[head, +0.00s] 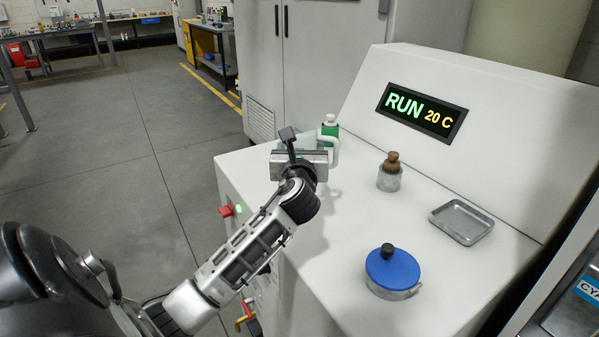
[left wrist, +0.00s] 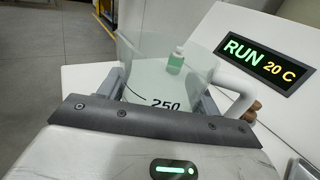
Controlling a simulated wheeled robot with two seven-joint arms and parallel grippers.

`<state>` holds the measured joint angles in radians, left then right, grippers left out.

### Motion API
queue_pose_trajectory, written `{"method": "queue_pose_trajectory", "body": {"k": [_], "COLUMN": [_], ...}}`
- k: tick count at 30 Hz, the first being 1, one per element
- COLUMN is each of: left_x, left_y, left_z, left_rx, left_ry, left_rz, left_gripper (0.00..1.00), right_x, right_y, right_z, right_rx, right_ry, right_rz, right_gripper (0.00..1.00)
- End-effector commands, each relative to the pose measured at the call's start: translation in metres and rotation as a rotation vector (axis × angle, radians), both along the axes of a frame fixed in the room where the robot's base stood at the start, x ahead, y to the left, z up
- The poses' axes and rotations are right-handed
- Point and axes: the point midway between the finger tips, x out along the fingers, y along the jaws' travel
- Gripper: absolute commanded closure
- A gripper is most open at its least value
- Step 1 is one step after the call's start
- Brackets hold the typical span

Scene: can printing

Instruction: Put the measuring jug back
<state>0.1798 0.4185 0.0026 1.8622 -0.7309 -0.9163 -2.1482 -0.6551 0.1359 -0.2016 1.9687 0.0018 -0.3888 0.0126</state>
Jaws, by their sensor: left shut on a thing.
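The measuring jug (left wrist: 185,82) is a clear vessel with a "250" mark and a white handle at its right in the left wrist view. In the head view it is mostly hidden behind my left gripper; its white handle (head: 334,150) shows to the right. My left gripper (head: 300,157) is shut on the jug, near the far left corner of the white machine top (head: 340,235). Its jaws flank the jug in the left wrist view (left wrist: 165,108). I cannot tell whether the jug touches the top. My right gripper is in neither view.
A green bottle with a white cap (head: 330,124) stands just behind the jug. The sloped display panel (head: 421,111) reads RUN 20 C. Bare top lies between.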

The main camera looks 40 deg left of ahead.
Motion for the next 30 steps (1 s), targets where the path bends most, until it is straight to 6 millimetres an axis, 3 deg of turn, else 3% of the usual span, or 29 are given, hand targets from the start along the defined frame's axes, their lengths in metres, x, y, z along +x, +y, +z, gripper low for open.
{"method": "queue_pose_trajectory", "body": {"k": [3,9,14,20,30], "left_x": [0.015,0.030,0.035,0.037,0.037], "left_y": [0.017,0.033,0.039,0.040,0.040], "left_z": [-0.026,-0.051,-0.061,-0.090,-0.093], "left_rx": [-0.001,0.001,0.001,-0.003,0.001], "left_ry": [0.004,-0.001,-0.001,0.001,0.000], "left_rz": [0.002,0.000,0.000,-0.001,-0.003], "left_gripper": [0.67,0.67,0.67,0.67,0.67], "right_x": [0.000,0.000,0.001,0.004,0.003], "right_y": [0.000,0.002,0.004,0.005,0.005], "right_z": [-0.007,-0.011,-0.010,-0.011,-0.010], "right_rx": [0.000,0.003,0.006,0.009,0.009], "right_ry": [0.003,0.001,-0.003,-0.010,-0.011], "right_rz": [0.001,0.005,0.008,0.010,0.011], "right_gripper": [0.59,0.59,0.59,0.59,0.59]}}
